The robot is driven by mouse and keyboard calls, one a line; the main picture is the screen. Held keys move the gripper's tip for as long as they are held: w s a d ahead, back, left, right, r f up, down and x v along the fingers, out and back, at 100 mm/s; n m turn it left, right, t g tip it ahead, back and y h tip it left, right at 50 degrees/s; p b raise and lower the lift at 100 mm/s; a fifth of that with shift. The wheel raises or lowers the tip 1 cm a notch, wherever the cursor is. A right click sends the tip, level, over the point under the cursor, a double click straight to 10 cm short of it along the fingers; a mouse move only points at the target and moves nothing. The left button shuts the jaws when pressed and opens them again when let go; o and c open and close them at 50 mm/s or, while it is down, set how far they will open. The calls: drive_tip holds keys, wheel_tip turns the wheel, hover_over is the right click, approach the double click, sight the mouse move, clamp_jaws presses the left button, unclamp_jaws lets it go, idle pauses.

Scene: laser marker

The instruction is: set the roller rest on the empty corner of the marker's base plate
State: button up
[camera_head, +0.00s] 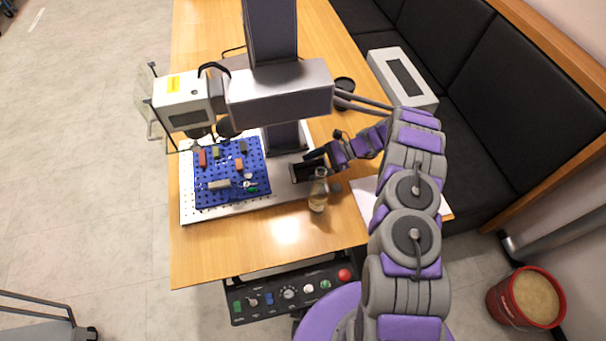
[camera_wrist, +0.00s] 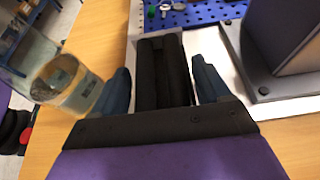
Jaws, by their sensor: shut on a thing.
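The black roller rest (camera_head: 304,172), a block with long dark rollers, is in my gripper (camera_head: 318,160). In the wrist view the roller rest (camera_wrist: 163,72) lies between the two blue-grey fingers of my gripper (camera_wrist: 162,85), rollers pointing away from the palm. The marker's white base plate (camera_head: 240,207) lies on the table under the blue pegboard. The rest is over or on the plate's right front corner, in front of the column foot; whether it touches the plate cannot be told. The plate's edge (camera_wrist: 232,38) also shows in the wrist view.
A glass jar (camera_head: 318,193) stands on the table close in front of my gripper, at left in the wrist view (camera_wrist: 68,85). The marker's column (camera_head: 285,138) rises just behind the rest. The blue pegboard (camera_head: 230,160) holds several small parts. A control panel (camera_head: 290,292) is below the table edge.

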sight(302, 168)
drive_tip(key=a, duration=0.2)
drive_tip(key=s+a, duration=0.1)
drive_tip(key=a, duration=0.1)
wheel_tip(302, 168, down, 4)
drive_tip(key=shift+d+r+b, duration=0.15)
drive_tip(key=shift+r+b, duration=0.05)
drive_tip(key=shift+b, duration=0.6)
drive_tip(key=o, duration=1.5)
drive_tip(key=shift+r, duration=0.1)
drive_tip(key=p+v, duration=0.2)
drive_tip(key=v, duration=1)
